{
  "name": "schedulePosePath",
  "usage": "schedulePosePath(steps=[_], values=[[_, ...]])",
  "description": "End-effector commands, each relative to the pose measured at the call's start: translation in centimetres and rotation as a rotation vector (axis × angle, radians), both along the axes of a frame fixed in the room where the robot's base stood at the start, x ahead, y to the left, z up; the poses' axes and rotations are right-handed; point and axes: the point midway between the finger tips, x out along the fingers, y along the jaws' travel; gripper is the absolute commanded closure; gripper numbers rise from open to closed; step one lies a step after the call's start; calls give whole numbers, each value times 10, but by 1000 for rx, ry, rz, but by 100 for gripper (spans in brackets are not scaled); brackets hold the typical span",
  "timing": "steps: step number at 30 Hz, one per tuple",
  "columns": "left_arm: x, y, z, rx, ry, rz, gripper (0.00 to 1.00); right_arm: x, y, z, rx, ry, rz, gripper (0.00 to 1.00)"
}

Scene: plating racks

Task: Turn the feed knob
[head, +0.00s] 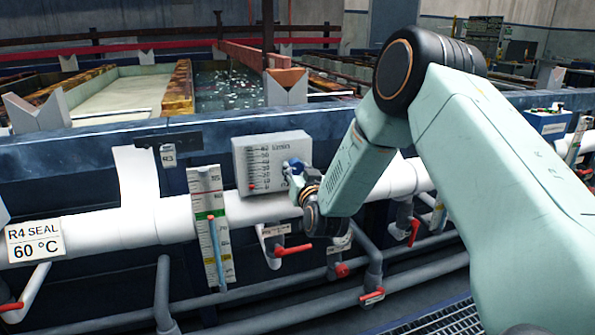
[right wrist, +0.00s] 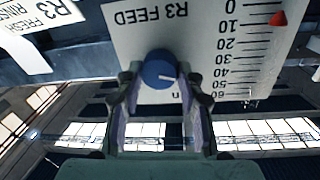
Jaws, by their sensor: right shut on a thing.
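The feed knob (right wrist: 159,68) is round and blue with a white pointer line, on a light grey panel (right wrist: 215,35) marked "R3 FEED", which appears upside down in the right wrist view. My right gripper (right wrist: 161,78) has its two fingers on either side of the knob and is shut on it. In the head view the panel (head: 262,150) stands above a white pipe, and the gripper (head: 292,172) hides most of the knob at its lower right. A red pointer (right wrist: 278,18) sits near 0 on the panel's l/min scale. My left gripper is not in view.
A white pipe (head: 100,235) runs below the panel, with several red-handled valves (head: 293,249) under it. A level gauge (head: 208,215) stands left of the panel. A dark blue tank wall (head: 60,165) lies behind. A sign (head: 36,240) reads "R4 SEAL 60 °C".

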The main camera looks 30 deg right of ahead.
Motion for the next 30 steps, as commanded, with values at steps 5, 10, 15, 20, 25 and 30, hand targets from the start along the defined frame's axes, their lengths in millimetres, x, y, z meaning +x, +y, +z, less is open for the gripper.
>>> schedulePosePath(steps=[5, 10, 15, 20, 25, 30], values=[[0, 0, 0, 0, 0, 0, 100, 0, 0, 0, 34, -6, 1, 94], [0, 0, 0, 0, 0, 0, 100, 0, 0, 0, 33, -6, 1, 94], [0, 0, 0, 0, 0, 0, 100, 0, 0, 0, 32, -6, 0, 50], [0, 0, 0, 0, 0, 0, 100, 0, 0, 0, 32, -6, 0, 39], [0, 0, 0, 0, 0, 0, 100, 0, 0, 0, 31, -7, 0, 39], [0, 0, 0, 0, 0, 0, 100, -4, 1, 0, 32, -8, 0, 39]])
